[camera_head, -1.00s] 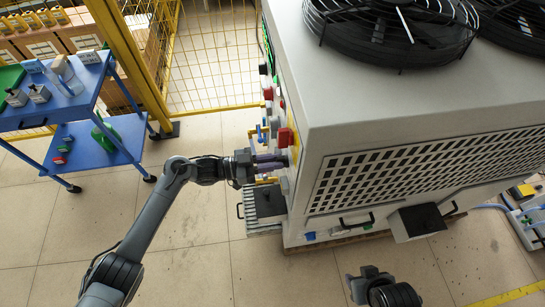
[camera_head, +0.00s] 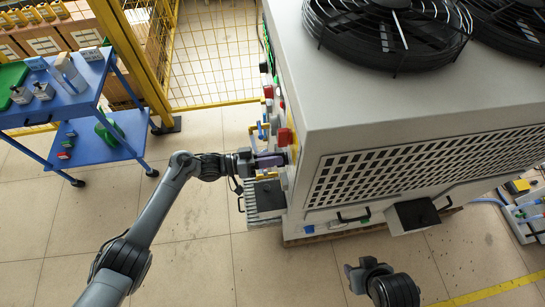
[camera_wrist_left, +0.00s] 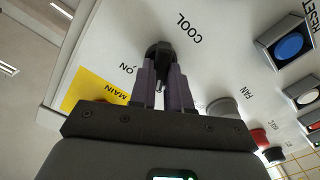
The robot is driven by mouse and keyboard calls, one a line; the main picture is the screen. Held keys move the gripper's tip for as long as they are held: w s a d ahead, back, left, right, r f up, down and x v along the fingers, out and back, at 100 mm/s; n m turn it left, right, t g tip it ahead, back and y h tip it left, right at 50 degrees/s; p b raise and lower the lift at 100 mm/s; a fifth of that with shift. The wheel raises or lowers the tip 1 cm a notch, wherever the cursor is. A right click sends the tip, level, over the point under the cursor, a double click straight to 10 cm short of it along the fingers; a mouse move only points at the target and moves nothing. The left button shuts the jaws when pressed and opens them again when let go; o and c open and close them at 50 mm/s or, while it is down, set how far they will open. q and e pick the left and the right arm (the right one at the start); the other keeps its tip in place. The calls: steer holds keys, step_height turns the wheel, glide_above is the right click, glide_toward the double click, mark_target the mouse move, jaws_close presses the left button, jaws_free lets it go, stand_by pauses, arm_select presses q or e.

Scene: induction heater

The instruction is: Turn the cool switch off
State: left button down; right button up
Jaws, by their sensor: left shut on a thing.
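The cool switch (camera_wrist_left: 160,52) is a black rotary knob on the heater's white panel, under the "COOL" lettering in the left wrist view. My left gripper (camera_wrist_left: 163,85) has its purple fingers closed around this knob, one on each side. In the head view my left gripper (camera_head: 272,160) is against the panel side of the heater cabinet (camera_head: 330,105), and the knob is hidden there behind the fingers. My right gripper (camera_head: 365,270) is low in the head view, away from the panel; its fingers are not clear enough to tell open from shut.
A red switch (camera_head: 285,137) and other controls stick out of the panel near my left gripper. A blue button (camera_wrist_left: 290,45) and a grey knob (camera_wrist_left: 222,108) sit beside the cool switch. A blue cart (camera_head: 75,110) stands at the left. The floor between is clear.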

stand_by(0.3)
arm_select(q)
steer(key=c, duration=1.1)
jaws_free()
steer(key=shift+a, duration=0.1)
steer(key=v, duration=1)
steer(key=shift+s+a, duration=0.1)
steer(key=shift+a, duration=0.25)
